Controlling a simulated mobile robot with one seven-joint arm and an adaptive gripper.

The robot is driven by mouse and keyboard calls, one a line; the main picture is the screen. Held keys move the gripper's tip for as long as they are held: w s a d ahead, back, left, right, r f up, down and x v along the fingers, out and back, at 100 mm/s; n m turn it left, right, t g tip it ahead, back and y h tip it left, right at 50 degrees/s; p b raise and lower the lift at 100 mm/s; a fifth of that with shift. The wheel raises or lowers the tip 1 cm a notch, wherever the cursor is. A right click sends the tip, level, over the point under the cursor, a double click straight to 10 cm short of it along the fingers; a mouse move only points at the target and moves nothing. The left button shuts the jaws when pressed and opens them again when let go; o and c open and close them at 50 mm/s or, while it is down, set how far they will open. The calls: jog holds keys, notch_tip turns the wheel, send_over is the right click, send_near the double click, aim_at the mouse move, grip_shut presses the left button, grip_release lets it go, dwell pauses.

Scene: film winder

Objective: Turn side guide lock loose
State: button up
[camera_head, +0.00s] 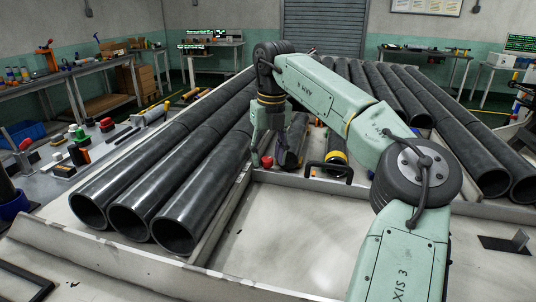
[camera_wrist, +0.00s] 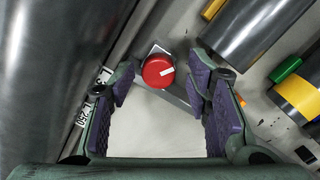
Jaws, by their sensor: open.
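The side guide lock looks like a red round knob with a white bar mark (camera_wrist: 158,71) in the wrist view, on a small metal plate beside a long rail. The white bar points to the right and slightly up. In the head view a red knob (camera_head: 267,161) shows just below my gripper. My gripper (camera_wrist: 165,90) is open, with its two purple-padded fingers on the left and right of the knob and a gap on both sides. I cannot tell how far above the knob the fingertips are. In the head view my gripper (camera_head: 268,145) points down.
Large dark pipes (camera_head: 180,225) lie along the rail at left, and one fills the left of the wrist view (camera_wrist: 45,80). The pale tray floor (camera_head: 290,235) is clear.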

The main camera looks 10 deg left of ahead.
aim_at(270, 159)
jog(key=shift+a, duration=0.1)
jog(key=r, duration=0.8)
jog(key=shift+s+d, duration=0.15)
jog(key=shift+d, duration=0.15)
